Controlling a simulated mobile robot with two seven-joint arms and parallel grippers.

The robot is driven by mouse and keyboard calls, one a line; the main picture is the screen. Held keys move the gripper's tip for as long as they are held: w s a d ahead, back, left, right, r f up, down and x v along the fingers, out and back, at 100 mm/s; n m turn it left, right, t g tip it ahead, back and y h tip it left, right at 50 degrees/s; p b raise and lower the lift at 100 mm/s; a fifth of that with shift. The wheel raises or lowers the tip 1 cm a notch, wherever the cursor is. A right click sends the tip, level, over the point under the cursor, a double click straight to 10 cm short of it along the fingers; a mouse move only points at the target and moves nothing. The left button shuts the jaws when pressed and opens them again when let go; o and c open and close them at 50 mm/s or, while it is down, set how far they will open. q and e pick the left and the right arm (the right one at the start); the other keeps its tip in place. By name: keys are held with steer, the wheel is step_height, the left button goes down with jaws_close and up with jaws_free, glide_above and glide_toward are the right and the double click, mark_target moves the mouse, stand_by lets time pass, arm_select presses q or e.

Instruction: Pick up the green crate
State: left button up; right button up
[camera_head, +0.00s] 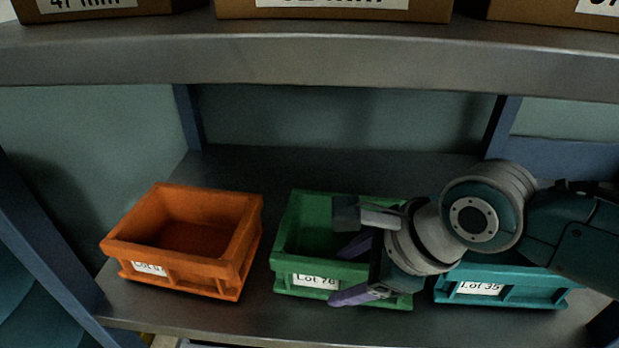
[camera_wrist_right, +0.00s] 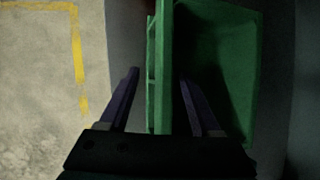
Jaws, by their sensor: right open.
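The green crate (camera_head: 291,267), labelled "Lot 76", stands upright on the lower shelf between an orange and a teal crate. It looks empty where its inside shows. My right gripper (camera_head: 345,272) is open at its front, and my wrist covers the crate's right part. In the right wrist view the crate's front wall (camera_wrist_right: 163,60) runs between the two fingers of my right gripper (camera_wrist_right: 159,78), one on the outer side and one on the inner side. Neither finger visibly presses on the wall. My left gripper is not in view.
The orange crate (camera_head: 187,262), labelled "Lot 37" or similar, stands left with a gap. The teal crate (camera_head: 500,291), "Lot 35", stands right, partly under my arm. An upper shelf (camera_head: 300,60) with cardboard boxes hangs above. Blue posts (camera_head: 188,115) bound the bay.

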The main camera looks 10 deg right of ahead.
jaws_close()
stand_by(0.6)
stand_by(0.9)
